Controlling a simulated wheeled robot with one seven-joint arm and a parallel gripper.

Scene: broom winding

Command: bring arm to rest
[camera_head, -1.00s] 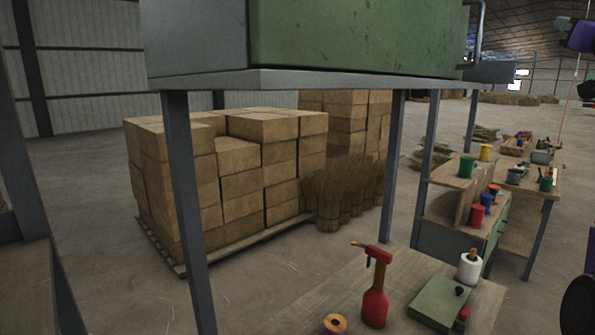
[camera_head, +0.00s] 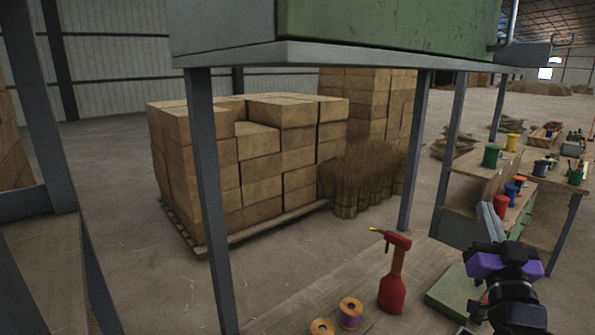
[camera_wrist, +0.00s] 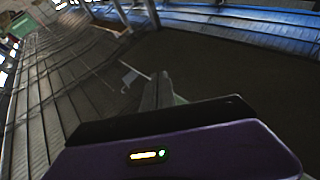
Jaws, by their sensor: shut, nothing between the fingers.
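My gripper (camera_head: 487,210) shows at the lower right of the head view, with a purple and black wrist behind its grey fingers. The fingers point up and away and are shut with nothing between them. In the wrist view the grey fingers (camera_wrist: 158,90) stand out past the purple and black housing, in front of dark surfaces. In the head view my wrist hides part of a green box (camera_head: 452,292) on the near bench. No held object shows.
A green machine (camera_head: 380,30) stands on a metal frame above. Stacked boxes (camera_head: 250,160) and straw bundles (camera_head: 365,180) stand behind. Open floor lies left.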

